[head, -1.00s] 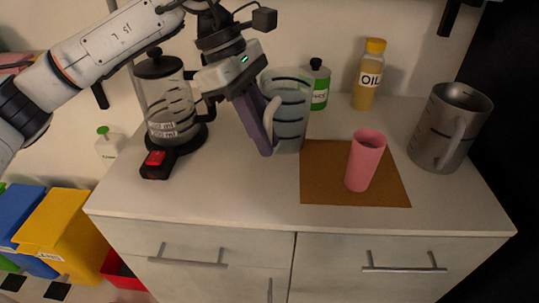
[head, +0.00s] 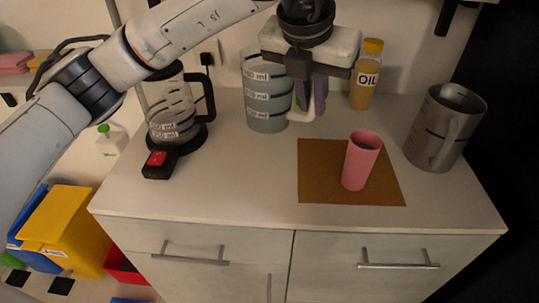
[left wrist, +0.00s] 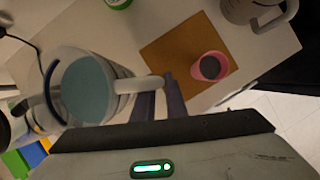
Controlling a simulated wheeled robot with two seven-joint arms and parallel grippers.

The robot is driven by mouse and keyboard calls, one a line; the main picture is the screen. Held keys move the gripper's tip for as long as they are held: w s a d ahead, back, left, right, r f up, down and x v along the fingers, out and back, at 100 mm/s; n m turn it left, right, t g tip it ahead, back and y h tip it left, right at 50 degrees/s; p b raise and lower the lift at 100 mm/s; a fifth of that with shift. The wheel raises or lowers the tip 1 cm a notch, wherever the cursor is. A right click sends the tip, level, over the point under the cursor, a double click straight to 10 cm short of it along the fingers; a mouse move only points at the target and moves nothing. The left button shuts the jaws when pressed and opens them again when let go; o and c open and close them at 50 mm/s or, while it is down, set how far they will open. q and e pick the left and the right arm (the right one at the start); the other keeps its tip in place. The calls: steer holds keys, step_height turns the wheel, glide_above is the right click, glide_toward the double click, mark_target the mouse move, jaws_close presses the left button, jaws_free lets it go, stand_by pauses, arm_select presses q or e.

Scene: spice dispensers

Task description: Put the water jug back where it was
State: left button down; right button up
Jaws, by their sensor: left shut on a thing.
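The water jug (head: 266,100) is a clear measuring jug with level marks and grey-blue water in it. In the head view it is upright at the back of the counter, left of the brown mat. I cannot tell whether its base touches the counter. My left gripper (head: 313,98) is shut on the jug's white handle, on the jug's right side. In the left wrist view the jug (left wrist: 88,90) shows from above, with its handle between the fingers (left wrist: 158,98). My right gripper is in neither view.
A pink cup (head: 361,160) stands on the brown mat (head: 322,180). A metal jug (head: 440,125) is at the right, and an oil bottle (head: 366,80) behind. A glass kettle (head: 172,110) is at the left.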

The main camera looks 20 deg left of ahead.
arm_select(q)
steer(key=shift+w+d+f, duration=0.1)
steer(key=shift+n, duration=0.3)
steer(key=shift+f+p, duration=0.35)
steer(key=shift+f, duration=4.35)
steer(key=shift+f, duration=0.2)
steer(key=c, duration=1.8)
jaws_free()
steer(key=shift+o, duration=0.2)
steer(key=v, duration=1.2)
steer(key=shift+b, duration=0.35)
steer(key=shift+d, duration=0.1)
